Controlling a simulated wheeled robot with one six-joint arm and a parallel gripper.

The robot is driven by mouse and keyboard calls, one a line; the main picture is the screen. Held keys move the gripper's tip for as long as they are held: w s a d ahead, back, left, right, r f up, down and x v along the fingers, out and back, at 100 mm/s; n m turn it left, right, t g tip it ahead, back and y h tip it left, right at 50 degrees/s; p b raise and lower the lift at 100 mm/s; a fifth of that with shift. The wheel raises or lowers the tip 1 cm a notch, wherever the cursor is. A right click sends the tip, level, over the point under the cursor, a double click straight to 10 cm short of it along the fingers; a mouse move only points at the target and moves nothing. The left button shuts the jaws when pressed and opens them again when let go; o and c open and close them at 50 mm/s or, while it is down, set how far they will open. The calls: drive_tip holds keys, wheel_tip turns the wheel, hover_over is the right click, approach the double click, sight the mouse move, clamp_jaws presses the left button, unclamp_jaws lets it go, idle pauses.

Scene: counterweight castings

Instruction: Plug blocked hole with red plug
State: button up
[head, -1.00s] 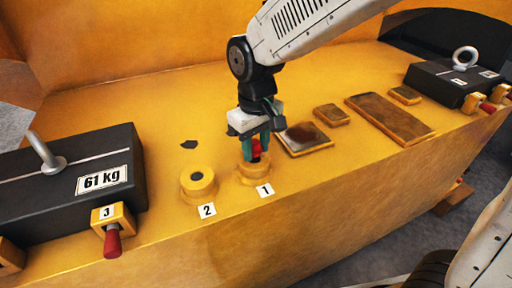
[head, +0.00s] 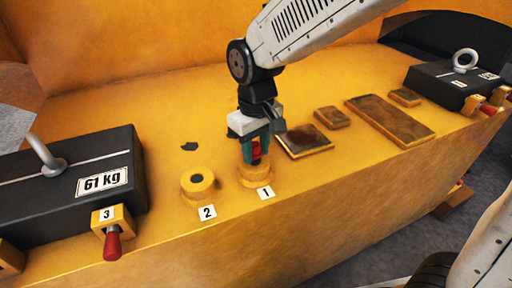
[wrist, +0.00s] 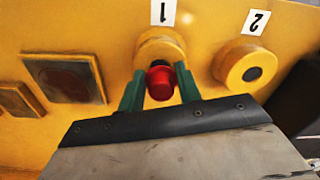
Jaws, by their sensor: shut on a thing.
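My gripper (head: 255,151) is shut on the red plug (head: 256,157), its green fingers on either side of it. The plug is right at the yellow boss labelled 1 (head: 254,177). In the wrist view the red plug (wrist: 160,82) sits between the fingers, over the ring of boss 1 (wrist: 158,46); its lower end and the hole there are hidden, so I cannot tell how deep it is. The boss labelled 2 (head: 198,183) stands to the left in the head view, with a dark round centre, and also shows in the wrist view (wrist: 245,66).
A black 61 kg casting (head: 75,185) with a lifting eye lies at left, beside a red-handled pin at label 3 (head: 112,242). Flat dark pads (head: 390,120) lie to the right. Another black casting (head: 450,80) stands at far right. The counter's front edge is close to the bosses.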

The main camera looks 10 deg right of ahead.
drive_tip(key=shift+f, duration=0.25)
idle(0.4)
drive_tip(key=shift+f, duration=0.5)
drive_tip(key=shift+r, duration=0.15)
drive_tip(key=shift+r, duration=0.6)
drive_tip(key=shift+w, duration=0.1)
idle(0.3)
drive_tip(key=shift+f, duration=0.2)
idle(0.9)
drive_tip(key=shift+f, duration=0.6)
